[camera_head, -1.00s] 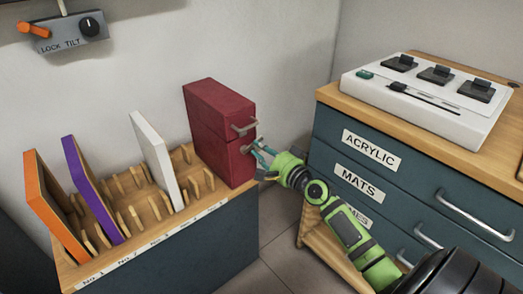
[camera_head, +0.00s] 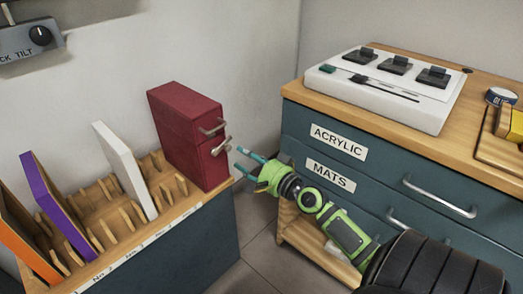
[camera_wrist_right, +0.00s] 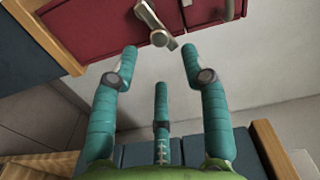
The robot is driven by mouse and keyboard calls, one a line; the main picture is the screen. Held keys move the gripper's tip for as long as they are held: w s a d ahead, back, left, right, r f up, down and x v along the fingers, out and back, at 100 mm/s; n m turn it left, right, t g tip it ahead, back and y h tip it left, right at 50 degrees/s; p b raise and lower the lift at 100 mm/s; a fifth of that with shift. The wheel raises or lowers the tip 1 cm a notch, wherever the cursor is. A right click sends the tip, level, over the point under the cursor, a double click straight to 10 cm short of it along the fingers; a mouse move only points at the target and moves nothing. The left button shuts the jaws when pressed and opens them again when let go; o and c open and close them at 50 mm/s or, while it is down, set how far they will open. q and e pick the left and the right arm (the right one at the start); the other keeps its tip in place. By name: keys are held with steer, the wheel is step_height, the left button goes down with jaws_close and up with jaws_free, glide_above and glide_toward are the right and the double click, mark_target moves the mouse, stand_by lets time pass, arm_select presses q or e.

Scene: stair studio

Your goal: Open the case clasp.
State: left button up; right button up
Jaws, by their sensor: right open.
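The dark red case (camera_head: 180,135) stands upright at the right end of the wooden rack. My right gripper (camera_head: 240,159) is open and empty, a short gap to the right of the clasp. In the right wrist view the clasp (camera_wrist_right: 153,24) lies beyond and between the spread teal fingers (camera_wrist_right: 158,62), touching neither, and slants across the red front. My left gripper is not in view.
The slotted rack (camera_head: 190,205) holds white (camera_head: 125,168), purple (camera_head: 55,205) and orange (camera_head: 25,240) panels left of the case. A drawer cabinet (camera_head: 380,180) with a white control box (camera_head: 385,90) stands to the right. A floor gap separates rack and cabinet.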

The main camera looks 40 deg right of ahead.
steer(key=s, duration=0.6)
steer(key=shift+d, duration=0.25)
steer(key=shift+s, duration=0.1)
